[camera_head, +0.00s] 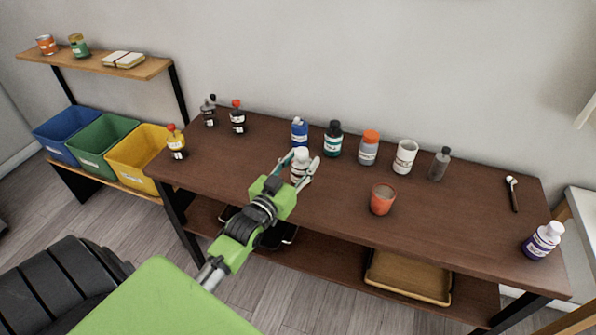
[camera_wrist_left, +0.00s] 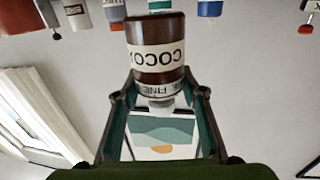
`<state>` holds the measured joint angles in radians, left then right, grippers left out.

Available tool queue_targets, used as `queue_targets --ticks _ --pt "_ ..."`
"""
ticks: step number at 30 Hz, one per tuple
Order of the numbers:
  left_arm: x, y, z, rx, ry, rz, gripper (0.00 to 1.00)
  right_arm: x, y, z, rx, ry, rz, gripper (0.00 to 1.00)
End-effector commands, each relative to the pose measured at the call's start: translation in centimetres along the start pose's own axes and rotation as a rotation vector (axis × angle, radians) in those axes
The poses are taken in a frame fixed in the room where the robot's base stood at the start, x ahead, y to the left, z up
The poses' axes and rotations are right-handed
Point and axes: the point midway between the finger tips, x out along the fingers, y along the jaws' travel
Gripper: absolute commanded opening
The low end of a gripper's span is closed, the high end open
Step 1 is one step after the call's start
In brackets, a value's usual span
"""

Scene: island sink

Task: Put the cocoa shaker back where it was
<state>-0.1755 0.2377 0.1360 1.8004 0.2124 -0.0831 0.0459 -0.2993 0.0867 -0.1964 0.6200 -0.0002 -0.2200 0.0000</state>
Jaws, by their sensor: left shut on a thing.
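The cocoa shaker (camera_head: 300,157) is a small brown bottle with a white cap and a pale label. In the head view it is between the fingers of my left gripper (camera_head: 300,166), over the middle-left of the dark wooden table (camera_head: 330,210). In the left wrist view the shaker (camera_wrist_left: 157,58) appears upside down with its COCOA label facing the camera. My left gripper is shut on it near the cap end. The fingers partly hide it in the head view, so I cannot tell whether its base touches the table. My right gripper is not in view.
Behind stand blue (camera_head: 299,132), green (camera_head: 333,139) and orange-capped (camera_head: 369,148) containers, a white cup (camera_head: 405,157) and a grey bottle (camera_head: 439,164). Dark bottles (camera_head: 238,117) stand left.

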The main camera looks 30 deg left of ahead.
Motion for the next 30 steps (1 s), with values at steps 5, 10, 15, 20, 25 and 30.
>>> queue_targets --ticks 5,10,15,20,25,30 --pt "1.5 -1.4 2.2 0.003 0.003 0.000 0.14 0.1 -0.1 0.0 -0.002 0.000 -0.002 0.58" --pt "2.0 -1.8 3.0 0.001 0.004 0.001 0.14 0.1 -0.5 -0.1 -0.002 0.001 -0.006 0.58" --pt "2.3 -2.2 5.1 0.000 0.001 0.000 0.14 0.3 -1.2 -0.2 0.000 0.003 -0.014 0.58" --pt "2.3 -2.1 6.5 0.001 0.005 0.000 0.14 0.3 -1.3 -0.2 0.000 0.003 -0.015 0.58" --pt "2.3 -2.1 6.6 0.001 0.006 0.001 0.14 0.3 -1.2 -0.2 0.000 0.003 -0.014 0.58" --pt "2.3 -2.1 6.9 0.001 0.004 0.000 0.14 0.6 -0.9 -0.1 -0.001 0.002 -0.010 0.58"
